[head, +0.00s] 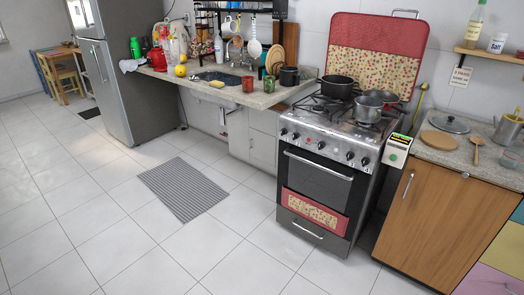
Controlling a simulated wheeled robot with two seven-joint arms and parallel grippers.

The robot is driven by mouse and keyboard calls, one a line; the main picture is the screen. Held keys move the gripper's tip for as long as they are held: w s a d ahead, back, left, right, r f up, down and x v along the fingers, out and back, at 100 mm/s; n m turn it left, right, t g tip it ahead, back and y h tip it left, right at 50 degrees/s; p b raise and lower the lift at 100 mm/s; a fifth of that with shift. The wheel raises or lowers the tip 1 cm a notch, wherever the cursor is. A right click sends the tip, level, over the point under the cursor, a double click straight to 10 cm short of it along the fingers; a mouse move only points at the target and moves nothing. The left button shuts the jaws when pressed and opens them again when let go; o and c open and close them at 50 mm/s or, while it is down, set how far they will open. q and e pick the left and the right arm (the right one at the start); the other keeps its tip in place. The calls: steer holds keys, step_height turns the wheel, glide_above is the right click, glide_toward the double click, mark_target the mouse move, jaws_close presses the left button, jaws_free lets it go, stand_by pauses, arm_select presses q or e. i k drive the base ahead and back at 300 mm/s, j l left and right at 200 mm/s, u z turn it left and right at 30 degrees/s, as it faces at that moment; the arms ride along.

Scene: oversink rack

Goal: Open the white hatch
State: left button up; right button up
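Pale white-grey cabinet fronts (262,152) are below the stone sink counter (262,99), just left of the stove. They look shut. A further pale front (205,113) lies to their left under the sink, and a pipe shows beside it. I cannot tell which of these is the white hatch. Neither of my grippers is in view.
The stove (330,160) carries pots, including a black pot (338,87). A wooden cabinet (437,215) stands to its right and a grey fridge (122,75) at the left. A striped mat (186,190) lies on open tiled floor.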

mark_target(262, 146)
steer(key=i+j+u, duration=0.35)
steer(key=i, duration=0.15)
steer(key=i+u, duration=0.35)
steer(key=i, duration=0.2)
